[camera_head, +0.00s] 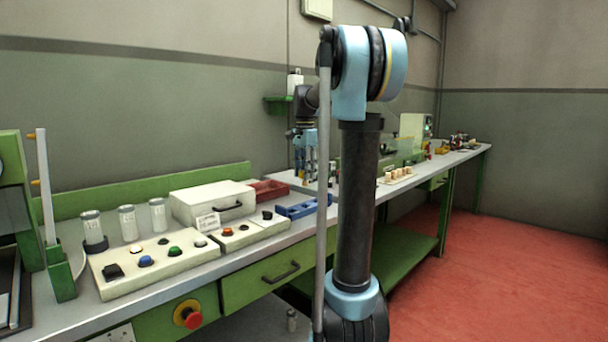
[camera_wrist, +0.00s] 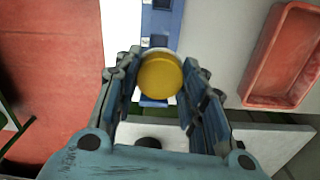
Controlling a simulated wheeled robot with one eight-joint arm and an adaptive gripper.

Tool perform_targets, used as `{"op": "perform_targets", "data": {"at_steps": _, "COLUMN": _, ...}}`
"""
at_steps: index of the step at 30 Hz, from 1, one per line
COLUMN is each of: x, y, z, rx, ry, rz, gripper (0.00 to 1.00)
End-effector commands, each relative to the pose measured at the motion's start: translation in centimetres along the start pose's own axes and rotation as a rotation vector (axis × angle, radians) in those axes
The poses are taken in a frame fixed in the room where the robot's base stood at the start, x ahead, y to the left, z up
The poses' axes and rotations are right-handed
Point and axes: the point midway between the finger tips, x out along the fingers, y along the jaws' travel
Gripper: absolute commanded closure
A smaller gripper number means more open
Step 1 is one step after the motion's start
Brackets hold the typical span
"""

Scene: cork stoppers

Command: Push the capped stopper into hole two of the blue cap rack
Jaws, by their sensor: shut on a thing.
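A capped stopper with a round yellow cap (camera_wrist: 160,75) sits between the fingers of my gripper (camera_wrist: 163,66) in the wrist view. My gripper is shut on it; the cap hides the stopper's body. The blue cap rack (camera_wrist: 172,22) lies below and beyond it, with dark square holes and small white labels. Part of the rack shows past the near side of the cap. I cannot tell whether the stopper touches the rack.
A red tray (camera_wrist: 254,76) lies right of the rack in the wrist view. A pale plate (camera_wrist: 225,140) is near the lower edge. In the head view, a white box (camera_head: 208,200) and button panels (camera_head: 128,284) stand left of the rack. Light pegs (camera_head: 397,174) stand farther right.

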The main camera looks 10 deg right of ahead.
Motion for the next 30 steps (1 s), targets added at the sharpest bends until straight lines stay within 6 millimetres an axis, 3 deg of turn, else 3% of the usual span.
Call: {"op": "perform_targets", "data": {"at_steps": 30, "x": 6.3, "y": 0.1, "z": -0.1, "rx": -0.015, "ry": 0.0, "rz": 0.0, "gripper": 0.77}}
